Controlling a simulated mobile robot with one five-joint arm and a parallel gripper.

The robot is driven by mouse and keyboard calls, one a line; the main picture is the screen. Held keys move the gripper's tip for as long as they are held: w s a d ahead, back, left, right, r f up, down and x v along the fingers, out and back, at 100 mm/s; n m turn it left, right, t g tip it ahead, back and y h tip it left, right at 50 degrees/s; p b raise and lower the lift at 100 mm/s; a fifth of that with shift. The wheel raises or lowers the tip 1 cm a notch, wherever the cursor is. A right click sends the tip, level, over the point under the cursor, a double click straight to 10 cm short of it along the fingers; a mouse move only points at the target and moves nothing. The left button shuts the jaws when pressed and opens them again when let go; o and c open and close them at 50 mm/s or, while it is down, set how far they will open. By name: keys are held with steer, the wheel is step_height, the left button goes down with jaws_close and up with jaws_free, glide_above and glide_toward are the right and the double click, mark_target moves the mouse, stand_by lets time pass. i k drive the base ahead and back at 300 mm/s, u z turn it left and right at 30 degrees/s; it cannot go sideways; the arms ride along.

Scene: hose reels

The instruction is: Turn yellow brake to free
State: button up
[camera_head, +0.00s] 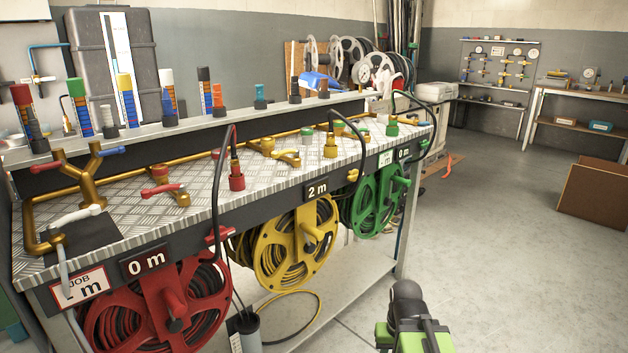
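The yellow reel (296,245) hangs under the bench edge between the red and green reels, its hose wound on it. A small yellow lever (353,176), which looks like the yellow brake, sits on the bench's front edge right of the "2 m" display (317,188). It is too small to read its exact setting. My arm's end with my gripper (408,318), black and green, is at the bottom right, in front of the bench and well away from the lever. Its fingers cannot be made out, and no held thing shows.
The red reel (160,310) and green reel (377,200) flank the yellow one. Black hoses loop over the bench front, one close by the yellow lever. A yellow hose (290,318) loops low under the bench. Floor on the right is clear up to a brown panel (595,192).

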mark_target(352, 175)
steer(key=u, duration=1.3)
steer(key=i, duration=0.5)
steer(key=z, duration=0.2)
